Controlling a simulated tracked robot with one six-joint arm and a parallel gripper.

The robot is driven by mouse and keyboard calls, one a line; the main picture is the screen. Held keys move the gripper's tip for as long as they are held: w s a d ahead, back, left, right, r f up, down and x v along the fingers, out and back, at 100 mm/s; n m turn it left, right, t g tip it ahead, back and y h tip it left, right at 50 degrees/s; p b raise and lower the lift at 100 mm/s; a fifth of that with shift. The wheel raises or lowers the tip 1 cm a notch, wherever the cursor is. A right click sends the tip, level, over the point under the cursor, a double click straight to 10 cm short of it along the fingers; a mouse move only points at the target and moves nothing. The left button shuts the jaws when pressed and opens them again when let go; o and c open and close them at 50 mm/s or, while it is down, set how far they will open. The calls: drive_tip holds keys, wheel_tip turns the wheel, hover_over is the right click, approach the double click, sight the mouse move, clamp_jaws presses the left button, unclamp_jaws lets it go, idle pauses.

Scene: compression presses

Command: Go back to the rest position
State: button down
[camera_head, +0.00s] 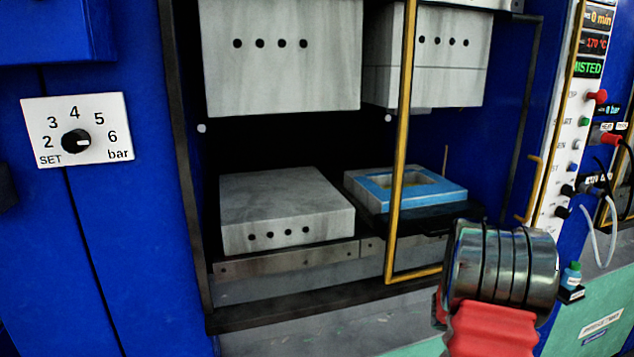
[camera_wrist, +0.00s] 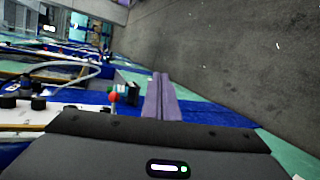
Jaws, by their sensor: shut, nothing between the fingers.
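My gripper (camera_wrist: 160,78) shows in the wrist view as two long greyish-purple fingers lying side by side, shut and empty. It points out over the floor beside the row of blue machines. In the head view my arm, with a ribbed metal section and a red section, stands at the lower right in front of the press; the fingers cannot be made out there. The press (camera_head: 284,243) is open, with a grey lower block on the left and a blue-framed mould (camera_head: 384,193) on the right.
A yellow-framed guard (camera_head: 401,150) stands in front of the press opening. A control panel (camera_head: 568,130) with knobs is at the right. A pressure dial (camera_head: 76,142) is at the left. Grey floor (camera_wrist: 235,60) is clear.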

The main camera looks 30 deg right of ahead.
drive_tip(key=w+a+r+t+y, duration=0.1)
drive_tip(key=a+r+t+y, duration=0.15)
drive_tip(key=a, duration=1.05)
drive_tip(key=w+a+r+m+t+y, duration=0.1)
drive_tip(key=a+y, duration=0.3)
drive_tip(key=a, duration=0.9)
drive_tip(key=w+a+r+t+y, duration=0.1)
drive_tip(key=a+r+t+y, duration=0.15)
drive_tip(key=a, duration=1.05)
drive_tip(key=a+r+n+t+y, duration=0.1)
drive_tip(key=a+r, duration=0.3)
drive_tip(key=a, duration=0.6)
drive_tip(key=a+r+n+t+y, duration=0.2)
drive_tip(key=a+r+t, duration=0.1)
drive_tip(key=a, duration=0.7)
drive_tip(key=shift+s+r+t, duration=0.35)
drive_tip(key=shift+r+t, duration=0.05)
drive_tip(key=shift+r, duration=0.3)
drive_tip(key=shift+d, duration=0.15)
